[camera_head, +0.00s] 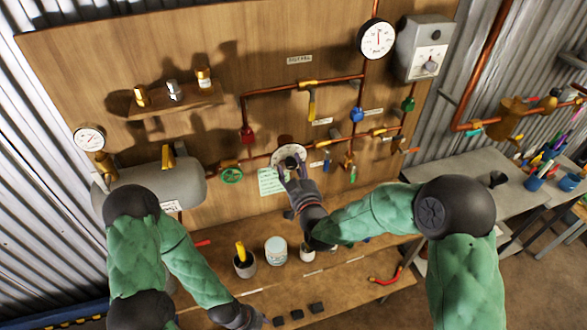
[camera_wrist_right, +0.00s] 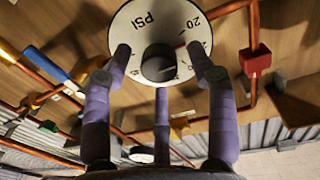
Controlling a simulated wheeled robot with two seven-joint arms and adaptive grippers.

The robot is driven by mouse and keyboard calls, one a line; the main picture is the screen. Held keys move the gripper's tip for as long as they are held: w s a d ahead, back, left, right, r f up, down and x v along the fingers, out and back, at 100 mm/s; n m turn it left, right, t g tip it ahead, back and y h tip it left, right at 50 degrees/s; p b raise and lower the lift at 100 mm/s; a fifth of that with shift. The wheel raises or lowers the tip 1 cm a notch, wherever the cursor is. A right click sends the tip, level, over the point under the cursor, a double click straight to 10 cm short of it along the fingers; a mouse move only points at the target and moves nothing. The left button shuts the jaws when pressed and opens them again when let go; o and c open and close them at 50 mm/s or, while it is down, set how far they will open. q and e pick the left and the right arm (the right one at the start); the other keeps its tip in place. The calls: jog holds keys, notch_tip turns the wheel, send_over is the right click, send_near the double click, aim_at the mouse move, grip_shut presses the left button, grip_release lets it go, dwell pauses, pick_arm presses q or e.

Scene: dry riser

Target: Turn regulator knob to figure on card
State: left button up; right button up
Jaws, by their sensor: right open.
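The regulator's round white dial (camera_head: 287,150) is on the wooden board, behind my right gripper (camera_head: 291,168). In the right wrist view, the dial (camera_wrist_right: 135,28) reads PSI with figures around its rim, and a black knob (camera_wrist_right: 158,64) with a reddish mark sits at its middle. My right gripper (camera_wrist_right: 160,62) is open, with its purple fingers spread around the knob and visible gaps at both sides. The pale green card (camera_head: 270,181) hangs just left below the dial; its writing is too small to read. My left gripper (camera_head: 238,316) is low at the bottom edge, its fingers unclear.
Copper pipes with a red valve (camera_head: 247,134), a green handwheel (camera_head: 231,175) and a blue valve (camera_head: 356,114) surround the dial. A gauge (camera_head: 376,39) and a grey box (camera_head: 426,48) are above right. Below, the bench holds a white tub (camera_head: 276,250) and a dark cup (camera_head: 244,266).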

jog(key=c, duration=1.1)
jog(key=shift+c, duration=0.2)
jog(key=shift+m+b, duration=0.6)
jog(key=shift+b, duration=0.4)
jog(key=m+b, duration=0.6)
jog(key=b, duration=0.3)
jog(key=shift+d+r+m+b, duration=0.1)
jog(key=shift+r+m+b, duration=0.1)
jog(key=shift+m+b, duration=1.25)
jog(key=shift+r, duration=0.1)
